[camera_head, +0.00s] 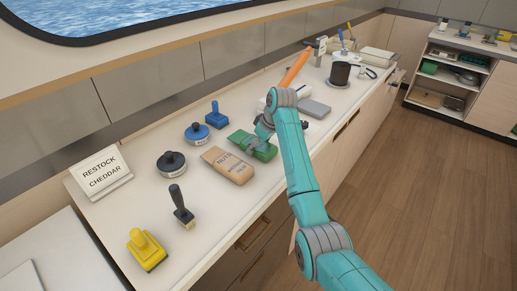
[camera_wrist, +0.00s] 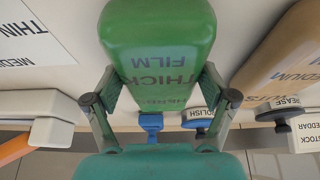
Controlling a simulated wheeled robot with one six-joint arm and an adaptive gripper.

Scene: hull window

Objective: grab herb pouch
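The herb pouch (camera_head: 252,145) is a green packet on the long counter, beside a brown nuts pouch (camera_head: 228,165). In the wrist view the herb pouch (camera_wrist: 160,45) shows its "THICK FILM" print, with a partly hidden herbs label. My gripper (camera_head: 262,136) is down at the herb pouch. In the wrist view my gripper (camera_wrist: 161,88) has one finger on each side of it, spread about as wide as the pouch. I cannot tell whether the pads press on it. The pouch appears to rest on the counter.
Black (camera_head: 171,163) and blue (camera_head: 197,133) round-based items, a dark-handled tool (camera_head: 181,206), a yellow tool (camera_head: 146,249) and a "Restock cheddar" sign (camera_head: 101,173) stand nearby. A grey box (camera_head: 313,108) and black pot (camera_head: 340,73) are farther along. The counter's front left has bare patches.

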